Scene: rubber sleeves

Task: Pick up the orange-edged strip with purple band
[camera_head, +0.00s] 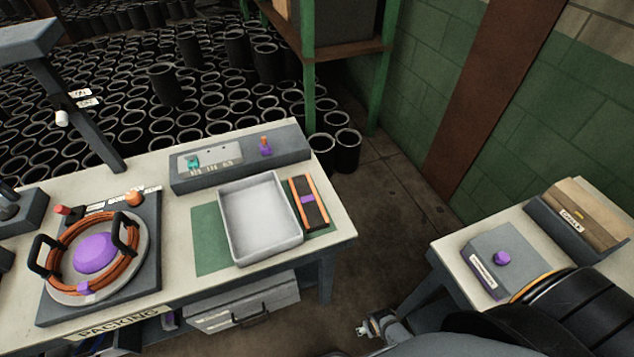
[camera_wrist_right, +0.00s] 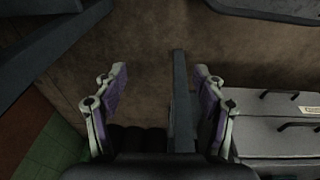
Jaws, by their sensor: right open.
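The orange-edged strip (camera_head: 313,213) is dark with orange long edges and a purple band (camera_head: 307,199) across its middle. It lies on the packing table just right of the white tray, partly over the green mat. My right gripper (camera_head: 367,327) is low at the bottom of the head view, to the right of and nearer than the table, well apart from the strip. In the right wrist view the gripper (camera_wrist_right: 159,76) is open, with nothing between its purple-padded fingers. The strip is not seen in that view. My left gripper is not in view.
The packing table (camera_head: 345,224) holds the white tray (camera_head: 260,217), a grey control box (camera_head: 240,158) and a round fixture with orange rings (camera_head: 93,255). A second table (camera_head: 450,250) stands at right with boxes. Drawers (camera_wrist_right: 275,130) show in the wrist view. Open floor lies between the tables.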

